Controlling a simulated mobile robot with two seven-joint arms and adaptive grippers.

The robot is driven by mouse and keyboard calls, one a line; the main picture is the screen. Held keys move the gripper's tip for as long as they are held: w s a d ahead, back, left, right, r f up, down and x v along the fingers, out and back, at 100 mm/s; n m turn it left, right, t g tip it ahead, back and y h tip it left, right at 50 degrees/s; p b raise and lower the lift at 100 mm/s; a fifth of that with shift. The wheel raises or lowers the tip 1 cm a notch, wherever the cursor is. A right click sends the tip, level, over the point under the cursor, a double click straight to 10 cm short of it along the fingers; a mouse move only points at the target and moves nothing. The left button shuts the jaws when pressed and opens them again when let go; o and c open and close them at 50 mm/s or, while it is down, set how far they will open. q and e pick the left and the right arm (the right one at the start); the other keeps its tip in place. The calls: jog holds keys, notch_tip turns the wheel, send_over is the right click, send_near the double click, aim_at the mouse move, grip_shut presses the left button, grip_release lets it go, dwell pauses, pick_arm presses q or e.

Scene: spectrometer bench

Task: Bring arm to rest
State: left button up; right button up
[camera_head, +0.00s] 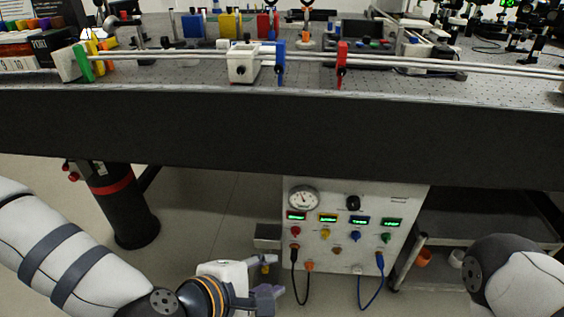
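My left arm (75,255) comes in from the lower left, white with dark bands. Its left gripper (271,275) is low in the view, below the bench's front edge and left of the control box. Its fingers stand apart with nothing visible between them, so it looks open and empty. My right arm (512,277) shows only as a dark joint and white link at the lower right. The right gripper is out of view.
The optical bench (250,130) spans the view, with a rail (400,62) and coloured mounts on top. Beneath it stand a control box (345,225) with hanging cables, a black leg (122,205) and a shelf cart (470,222). Floor between leg and box is clear.

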pick_arm(q)
jog(key=s+f+m+g+p, duration=0.3)
jog(key=s+f+m+g, duration=0.15)
jog(key=s, duration=0.75)
jog(key=s+a+f+m+g+y+p, duration=0.1)
jog(key=s+a+m+g+y+p, duration=0.1)
jog(key=s+a+m, duration=0.4)
jog(key=s+a+f+m+g+y+p, duration=0.1)
jog(key=s+a+m+g+y+p, duration=0.2)
jog(key=s+a+m, duration=0.3)
jog(key=s+a+g, duration=0.1)
jog(key=s+a, duration=0.4)
jog(key=s, duration=0.5)
jog(key=shift+a+y, duration=0.15)
jog(key=shift+y, duration=0.15)
pick_arm(e)
jog(key=w+r+t, duration=0.3)
jog(key=w+r, duration=0.5)
jog(key=r, duration=0.1)
jog(key=shift+w+r, duration=0.1)
jog(key=shift+r, duration=0.05)
